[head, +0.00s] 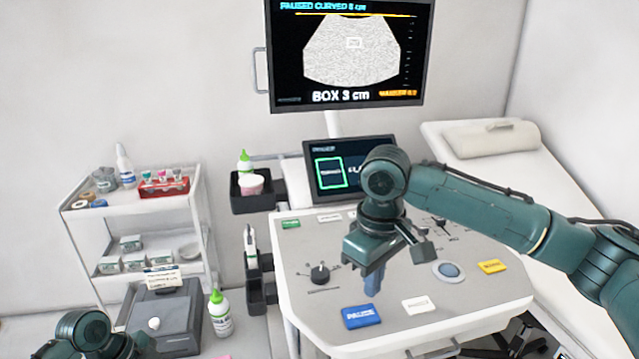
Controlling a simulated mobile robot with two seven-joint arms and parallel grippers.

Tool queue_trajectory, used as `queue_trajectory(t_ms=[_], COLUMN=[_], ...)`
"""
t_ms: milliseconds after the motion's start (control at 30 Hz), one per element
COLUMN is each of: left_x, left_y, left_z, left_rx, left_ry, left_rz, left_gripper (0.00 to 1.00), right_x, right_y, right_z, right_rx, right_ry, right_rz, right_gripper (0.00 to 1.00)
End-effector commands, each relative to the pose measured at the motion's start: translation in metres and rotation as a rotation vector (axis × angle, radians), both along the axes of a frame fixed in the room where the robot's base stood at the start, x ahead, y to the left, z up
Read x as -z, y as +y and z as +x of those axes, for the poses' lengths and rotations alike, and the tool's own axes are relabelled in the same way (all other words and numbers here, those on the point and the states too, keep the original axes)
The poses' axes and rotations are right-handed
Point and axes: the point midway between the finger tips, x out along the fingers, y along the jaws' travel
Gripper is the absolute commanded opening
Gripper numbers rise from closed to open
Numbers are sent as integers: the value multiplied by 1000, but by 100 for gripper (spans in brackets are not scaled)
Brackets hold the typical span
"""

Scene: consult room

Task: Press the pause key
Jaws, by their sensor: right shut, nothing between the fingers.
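The blue pause key (361,316) lies on the front edge of the white ultrasound console panel (440,330), its label facing me. My right gripper (372,284) points down over the panel, its shut fingers just behind and above the pause key in the picture. A gap shows between the fingertips and the key, so they look apart from it. The large monitor (350,55) reads "PAUSED CURVED 8 cm" at the top and "BOX 3 cm" below a grey fan image. Part of my left arm shows at the bottom left; its gripper is out of the picture.
A white key (417,306), a round trackball (448,271) and a yellow key (491,267) sit right of the pause key. A black knob (320,273) is behind left. A tilted touch screen (330,172) stands behind. A cart (135,200) is left, a couch (560,190) right.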

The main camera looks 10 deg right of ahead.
Motion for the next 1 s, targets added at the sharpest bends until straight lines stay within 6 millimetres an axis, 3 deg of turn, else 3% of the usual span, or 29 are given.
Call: queue_trajectory(t_ms=[533, 1000], left_x=[6, 4], left_y=[1, 1], left_z=[-4, -3], left_rx=[1, 1], left_ry=[13, 12], left_rz=[8, 8], left_gripper=[0, 0], right_x=[-31, -36], right_y=[-1, -1], right_z=[-42, -46], right_rx=[1, 1], right_ry=[-1, 0], right_rz=[-2, -1], right_gripper=[0, 0])
